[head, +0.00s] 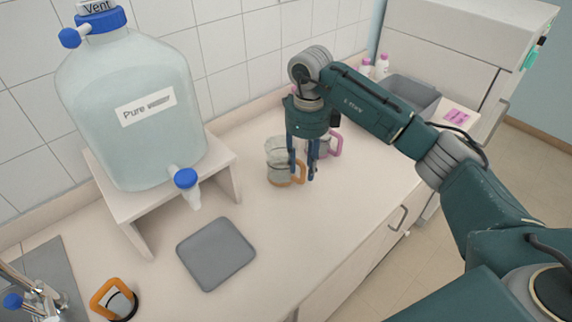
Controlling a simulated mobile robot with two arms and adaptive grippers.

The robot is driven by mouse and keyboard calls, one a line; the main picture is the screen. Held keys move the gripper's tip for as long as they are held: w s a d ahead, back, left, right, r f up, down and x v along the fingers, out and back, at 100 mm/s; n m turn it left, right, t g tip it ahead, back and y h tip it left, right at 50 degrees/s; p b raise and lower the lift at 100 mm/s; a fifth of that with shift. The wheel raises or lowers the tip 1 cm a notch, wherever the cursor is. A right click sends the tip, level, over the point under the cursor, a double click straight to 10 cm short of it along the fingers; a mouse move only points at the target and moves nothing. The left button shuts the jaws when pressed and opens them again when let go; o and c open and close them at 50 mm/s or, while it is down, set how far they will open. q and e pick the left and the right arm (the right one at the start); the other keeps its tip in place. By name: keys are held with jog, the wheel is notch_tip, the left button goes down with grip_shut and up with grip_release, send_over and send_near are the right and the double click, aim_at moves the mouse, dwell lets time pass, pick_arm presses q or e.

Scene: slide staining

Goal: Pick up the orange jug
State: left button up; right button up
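A clear jug (278,150) with an orange handle stands upright on the counter near the middle of the view. Its orange handle (299,179) faces right and shows between and below the fingers of my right gripper (302,172). The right gripper points down, its blue fingers apart at the jug's handle side; I cannot tell whether they touch the handle. A jug with a pink handle (336,144) stands just behind the gripper, partly hidden. Another orange handle (98,298) shows on a dark-rimmed vessel at the bottom left. My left gripper is not in view.
A large water carboy (128,130) with a blue tap stands on a white stand (222,165) at left. A grey mat (216,253) lies before it. A grey bin (411,94) and pink-capped bottles (382,66) are at the back. The front-middle counter is clear.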

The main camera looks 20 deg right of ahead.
aim_at(279, 175)
notch_tip(279, 175, down, 5)
jog(key=shift+w+r+p, duration=0.1)
jog(key=shift+r+p, duration=0.1)
jog(key=shift+p, duration=1)
jog(key=shift+f, duration=0.2)
grip_shut()
